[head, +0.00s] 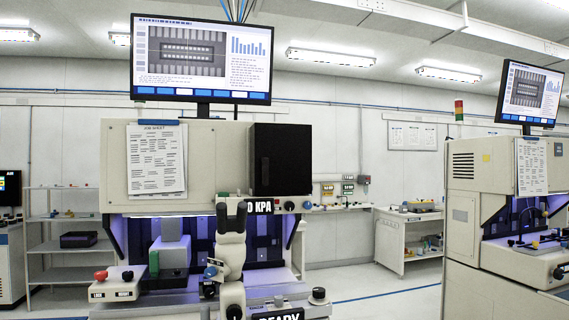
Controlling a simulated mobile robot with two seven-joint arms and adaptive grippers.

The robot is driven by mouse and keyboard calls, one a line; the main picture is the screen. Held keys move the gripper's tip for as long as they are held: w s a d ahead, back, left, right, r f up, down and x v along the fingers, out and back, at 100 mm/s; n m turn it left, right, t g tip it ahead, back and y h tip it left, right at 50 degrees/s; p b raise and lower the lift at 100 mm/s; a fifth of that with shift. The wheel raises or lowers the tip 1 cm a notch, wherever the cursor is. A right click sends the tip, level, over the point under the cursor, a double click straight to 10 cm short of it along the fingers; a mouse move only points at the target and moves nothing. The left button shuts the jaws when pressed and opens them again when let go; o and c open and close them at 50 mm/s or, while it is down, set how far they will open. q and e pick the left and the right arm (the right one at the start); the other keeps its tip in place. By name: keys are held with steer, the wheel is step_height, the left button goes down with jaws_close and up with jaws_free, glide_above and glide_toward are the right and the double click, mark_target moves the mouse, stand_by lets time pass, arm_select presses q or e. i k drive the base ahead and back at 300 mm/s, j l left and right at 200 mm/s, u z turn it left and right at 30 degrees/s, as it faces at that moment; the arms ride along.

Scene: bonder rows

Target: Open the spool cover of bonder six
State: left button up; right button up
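A beige bonder (222,165) stands straight ahead. A dark, smoked box-like cover (281,160) is on the upper right of its front and looks closed. No number six is readable on the machine. A pale microscope-like part (231,245) stands in front of the lower middle. Neither of my grippers shows in the head view.
A monitor (201,60) stands above the bonder and a paper sheet (156,158) hangs on its front. A second bonder (480,210) stands at the right. Shelves (70,255) are at the left. Open floor (380,295) lies between the two bonders.

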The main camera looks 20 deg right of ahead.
mark_target(280, 154)
steer(key=i+l, duration=0.1)
steer(key=l, duration=0.3)
steer(key=i+l, duration=0.1)
steer(key=l, duration=0.3)
steer(key=i+l+z, duration=0.1)
steer(key=l, duration=0.3)
steer(key=i+l, duration=0.1)
steer(key=l, duration=0.3)
steer(key=i+l, duration=0.15)
steer(key=l, duration=0.2)
steer(key=i+l+z, duration=0.1)
steer(key=l, duration=0.3)
